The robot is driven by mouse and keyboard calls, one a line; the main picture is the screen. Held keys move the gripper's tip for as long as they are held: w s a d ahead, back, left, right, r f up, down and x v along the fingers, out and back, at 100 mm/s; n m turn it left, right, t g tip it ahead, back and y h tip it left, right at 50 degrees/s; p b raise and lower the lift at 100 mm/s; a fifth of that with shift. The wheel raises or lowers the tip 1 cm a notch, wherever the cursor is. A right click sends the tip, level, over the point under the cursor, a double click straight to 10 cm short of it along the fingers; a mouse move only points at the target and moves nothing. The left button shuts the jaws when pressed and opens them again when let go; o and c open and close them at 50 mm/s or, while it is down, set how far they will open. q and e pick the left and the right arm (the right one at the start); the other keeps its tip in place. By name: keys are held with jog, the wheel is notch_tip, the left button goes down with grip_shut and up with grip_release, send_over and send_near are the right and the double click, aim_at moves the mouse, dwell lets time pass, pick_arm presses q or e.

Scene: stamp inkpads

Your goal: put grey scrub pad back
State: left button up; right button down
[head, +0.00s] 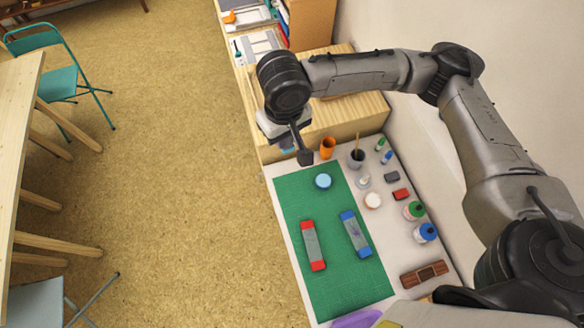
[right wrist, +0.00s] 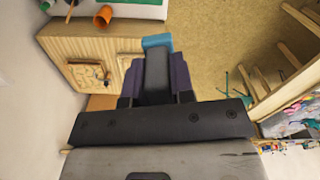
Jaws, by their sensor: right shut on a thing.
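My right gripper (head: 283,143) is over the far left end of the white table, above the wooden cabinet. It is shut on a small blue block (right wrist: 157,41), which shows past the fingertips in the right wrist view. The fingers hide most of the block, so I cannot tell if it is part of the grey scrub pad. My left gripper is not in view.
The green mat (head: 331,240) carries a red-ended inkpad (head: 313,245), a blue-ended inkpad (head: 355,234) and a blue round tin (head: 323,181). An orange cup (head: 327,147) and a dark cup (head: 356,160) stand at the far edge. Bottles line the right side.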

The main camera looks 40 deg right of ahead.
jog(key=w+d+f+m+b, duration=0.2)
jog(key=w+f+b, duration=0.2)
jog(key=f+b, duration=0.65)
jog(key=w+d+f+m+b, duration=0.1)
jog(key=w+d+f+b, duration=0.15)
jog(key=f+b, duration=0.8)
jog(key=s+d+f+b, duration=0.1)
jog(key=f+b, duration=0.2)
jog(key=f, duration=0.7)
jog(key=s+d+f+b, duration=0.1)
jog(key=f+b, duration=0.3)
jog(key=f, duration=0.7)
jog(key=s+d+f+b, duration=0.1)
jog(key=f+b, duration=0.3)
jog(key=f, duration=0.7)
jog(key=shift+s+d+f, duration=0.15)
jog(key=shift+d, duration=0.25)
jog(key=shift+f, duration=0.4)
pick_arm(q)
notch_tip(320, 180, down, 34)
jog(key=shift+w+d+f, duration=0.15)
pick_arm(e)
jog(key=shift+f, duration=0.1)
